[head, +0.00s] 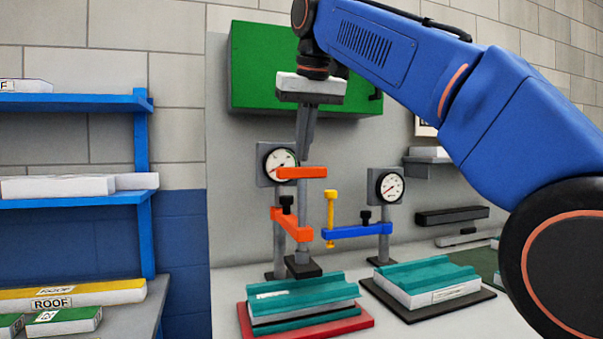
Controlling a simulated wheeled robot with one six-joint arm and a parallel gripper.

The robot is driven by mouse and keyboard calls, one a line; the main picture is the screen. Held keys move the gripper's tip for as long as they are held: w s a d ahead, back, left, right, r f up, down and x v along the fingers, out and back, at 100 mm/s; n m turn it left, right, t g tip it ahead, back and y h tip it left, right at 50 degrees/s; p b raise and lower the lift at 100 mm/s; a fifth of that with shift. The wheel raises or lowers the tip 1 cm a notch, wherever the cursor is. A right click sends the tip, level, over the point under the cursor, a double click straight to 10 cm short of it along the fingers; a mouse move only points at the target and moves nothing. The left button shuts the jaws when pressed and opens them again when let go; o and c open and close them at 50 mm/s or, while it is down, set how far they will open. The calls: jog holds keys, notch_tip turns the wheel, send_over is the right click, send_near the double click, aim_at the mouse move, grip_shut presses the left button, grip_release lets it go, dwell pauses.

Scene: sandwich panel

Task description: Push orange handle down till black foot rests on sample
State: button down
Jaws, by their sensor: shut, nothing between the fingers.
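The orange handle (302,172) is a flat bar in front of the left dial gauge. Below it, an orange arm (286,219) with a black knob holds the upright spindle, which ends in the black foot (303,268). The sample (305,291), a teal ribbed panel with a white core, lies on a red base (352,323). The foot shows at the sample's back edge; I cannot tell whether they touch. My gripper (303,160) is shut and empty, pointing down with its tips right over the handle. Contact with the handle is unclear.
A second stand with a blue arm (350,231) and yellow spindle (331,208) is close on the right. Another teal panel (428,282) lies on a dark base below it. A green cabinet (265,70) hangs behind my gripper. Blue shelves (75,103) stand at left.

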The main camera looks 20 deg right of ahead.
aim_at(303, 178)
jog(key=shift+f, duration=3.05)
jog(key=shift+r, duration=0.1)
jog(key=shift+r, duration=2.95)
